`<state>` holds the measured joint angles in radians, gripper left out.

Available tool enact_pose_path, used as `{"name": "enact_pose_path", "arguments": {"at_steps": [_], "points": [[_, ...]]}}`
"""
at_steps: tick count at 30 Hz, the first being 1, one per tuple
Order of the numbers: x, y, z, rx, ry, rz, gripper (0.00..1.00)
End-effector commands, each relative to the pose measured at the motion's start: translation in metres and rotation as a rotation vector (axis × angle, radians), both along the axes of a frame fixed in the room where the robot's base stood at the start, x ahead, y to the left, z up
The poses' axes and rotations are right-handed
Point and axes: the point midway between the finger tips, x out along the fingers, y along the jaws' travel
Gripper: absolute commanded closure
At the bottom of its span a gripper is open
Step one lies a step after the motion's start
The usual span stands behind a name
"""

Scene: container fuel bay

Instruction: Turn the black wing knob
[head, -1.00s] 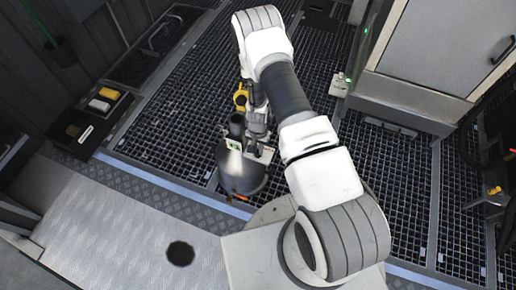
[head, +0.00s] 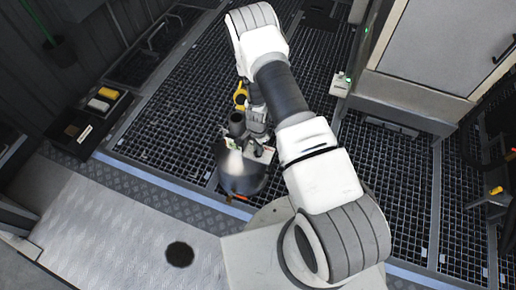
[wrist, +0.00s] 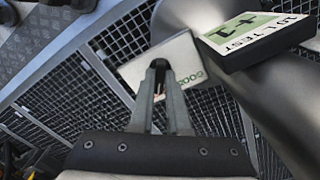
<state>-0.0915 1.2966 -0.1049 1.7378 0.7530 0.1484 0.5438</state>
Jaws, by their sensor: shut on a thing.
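My gripper (wrist: 160,68) is in the middle of the wrist view, with its two fingers close together. It is shut on a small dark piece at the fingertips, which I take to be the black wing knob; the fingers hide most of it. A white card with green lettering (wrist: 190,62) lies behind the fingertips. In the head view, my gripper (head: 262,152) is low over a dark rounded vessel (head: 240,180). The knob cannot be made out there, as the wrist covers it.
A label block reading "TEST" (wrist: 255,40) is beside a grey cylinder (wrist: 285,105) on the right. A black upright cylinder (head: 237,124) and a yellow part (head: 240,95) stand near my wrist. A black tray (head: 90,115) lies left. A grey cabinet (head: 430,60) stands right.

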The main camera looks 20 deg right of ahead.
Motion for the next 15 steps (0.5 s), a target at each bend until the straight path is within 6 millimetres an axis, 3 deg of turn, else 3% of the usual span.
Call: {"name": "enact_pose_path", "arguments": {"at_steps": [15], "points": [[0.0002,-0.0002,0.0005,-0.001,0.000,-0.195,1.00]]}}
